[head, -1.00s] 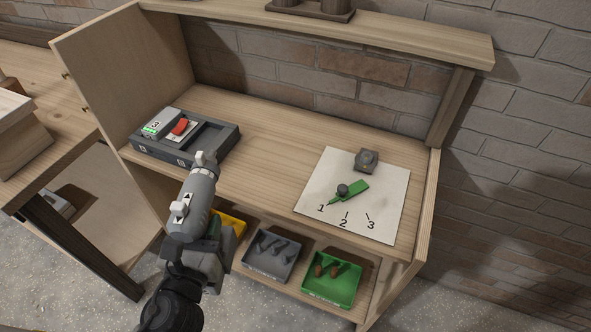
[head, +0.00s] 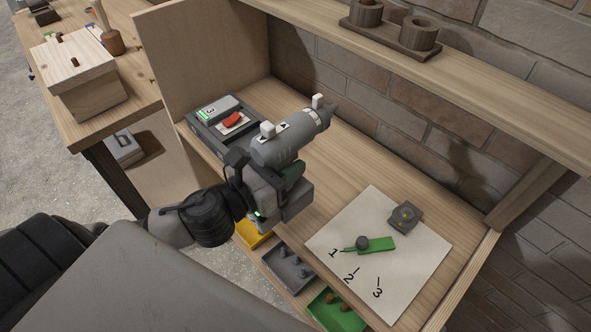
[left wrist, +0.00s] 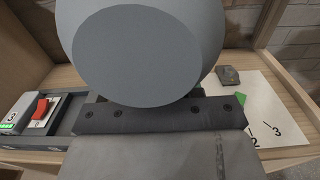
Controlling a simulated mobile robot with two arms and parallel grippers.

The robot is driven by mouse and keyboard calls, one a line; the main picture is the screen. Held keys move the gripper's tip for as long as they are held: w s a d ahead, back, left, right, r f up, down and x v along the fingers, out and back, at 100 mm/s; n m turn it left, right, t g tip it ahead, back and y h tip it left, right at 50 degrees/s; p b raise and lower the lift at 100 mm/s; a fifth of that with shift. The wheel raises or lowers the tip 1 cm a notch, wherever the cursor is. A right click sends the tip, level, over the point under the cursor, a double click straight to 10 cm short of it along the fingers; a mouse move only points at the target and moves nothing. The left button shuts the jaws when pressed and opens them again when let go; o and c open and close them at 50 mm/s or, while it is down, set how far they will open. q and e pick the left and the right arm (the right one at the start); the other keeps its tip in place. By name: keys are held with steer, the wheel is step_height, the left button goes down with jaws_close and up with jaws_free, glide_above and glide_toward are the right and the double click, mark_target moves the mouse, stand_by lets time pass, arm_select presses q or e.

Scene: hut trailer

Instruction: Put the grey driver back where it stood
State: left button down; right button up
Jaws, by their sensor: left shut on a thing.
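The grey driver (head: 293,139) is a thick grey cylinder with white switches and a dark narrow nose. My left gripper (head: 268,178) is shut on it and holds it in the air over the bench, tilted, nose up to the right. In the left wrist view the driver's flat round end (left wrist: 140,58) fills the top middle, above the gripper (left wrist: 160,112). On the upper shelf a dark wooden rack (head: 389,42) carries round cups; the right cup (head: 421,34) is open and empty. The left cup (head: 366,12) is at the top edge. My right gripper is not in view.
A dark tray with a red switch (head: 231,120) lies behind the driver. A white numbered sheet (head: 405,270) with a green pointer (head: 376,245) lies at right. The upper shelf's front edge (head: 500,105) overhangs the bench. Coloured bins sit below.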

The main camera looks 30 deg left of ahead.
arm_select(q)
steer(key=w+a+f, duration=0.2)
steer(key=w+f, duration=0.5)
steer(key=f, duration=0.1)
steer(key=shift+w+a+b, duration=0.25)
steer(key=shift+b, duration=0.05)
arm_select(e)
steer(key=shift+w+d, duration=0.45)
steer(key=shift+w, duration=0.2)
arm_select(q)
steer(key=shift+f, duration=0.2)
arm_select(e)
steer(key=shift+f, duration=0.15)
arm_select(q)
steer(key=c, duration=1.1)
jaws_free()
steer(key=shift+f, duration=0.15)
steer(key=shift+c, duration=0.2)
steer(key=o, duration=0.4)
steer(key=shift+s, duration=0.1)
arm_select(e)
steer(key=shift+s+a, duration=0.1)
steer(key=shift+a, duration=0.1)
